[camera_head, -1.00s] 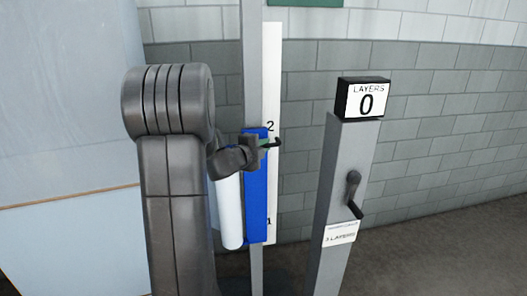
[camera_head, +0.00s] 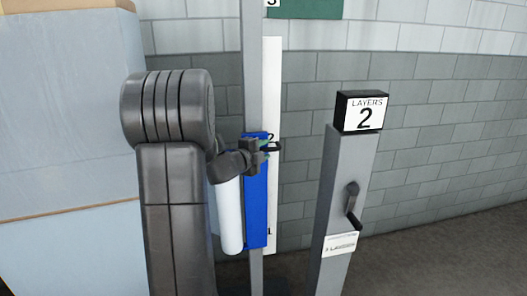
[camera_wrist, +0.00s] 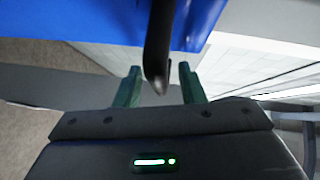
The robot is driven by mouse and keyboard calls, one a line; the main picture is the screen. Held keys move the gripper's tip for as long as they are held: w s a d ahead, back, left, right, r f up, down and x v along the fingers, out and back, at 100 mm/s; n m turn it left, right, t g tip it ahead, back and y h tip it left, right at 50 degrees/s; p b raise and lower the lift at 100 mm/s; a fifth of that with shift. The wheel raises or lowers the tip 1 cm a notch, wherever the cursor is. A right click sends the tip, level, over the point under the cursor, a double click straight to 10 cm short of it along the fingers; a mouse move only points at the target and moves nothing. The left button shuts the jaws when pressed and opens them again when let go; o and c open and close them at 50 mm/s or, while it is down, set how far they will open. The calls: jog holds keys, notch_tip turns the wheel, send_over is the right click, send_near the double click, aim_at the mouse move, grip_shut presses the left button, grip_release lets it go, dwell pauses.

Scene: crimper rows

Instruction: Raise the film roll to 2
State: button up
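The film roll (camera_head: 230,215) is a white upright cylinder on the left side of a blue carriage (camera_head: 257,195). The carriage sits on a grey mast (camera_head: 252,60) with a white scale strip (camera_head: 273,80) behind it. The carriage's top edge is near the mark 2 and its bottom is below the mark 1. My gripper (camera_head: 263,146) is at the black carriage handle, slightly below the mark 2. In the wrist view the dark handle (camera_wrist: 160,45) lies between my green fingertips (camera_wrist: 160,72).
A grey post (camera_head: 335,200) stands right of the mast, with a LAYERS display (camera_head: 361,112) reading 2, a black crank (camera_head: 352,205) and a small label. A large pale blue block (camera_head: 65,130) stands at the left. A grey brick wall is behind.

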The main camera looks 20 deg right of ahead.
jog(key=b+v, duration=0.1)
jog(key=v, duration=1.2)
jog(key=shift+s+a+b, duration=0.25)
jog(key=shift+a+b, duration=0.05)
jog(key=shift+a, duration=0.05)
jog(key=p+x, duration=0.1)
jog(key=x, duration=1.3)
jog(key=shift+p, duration=0.3)
jog(key=shift+f, duration=0.2)
jog(key=shift+a, duration=0.15)
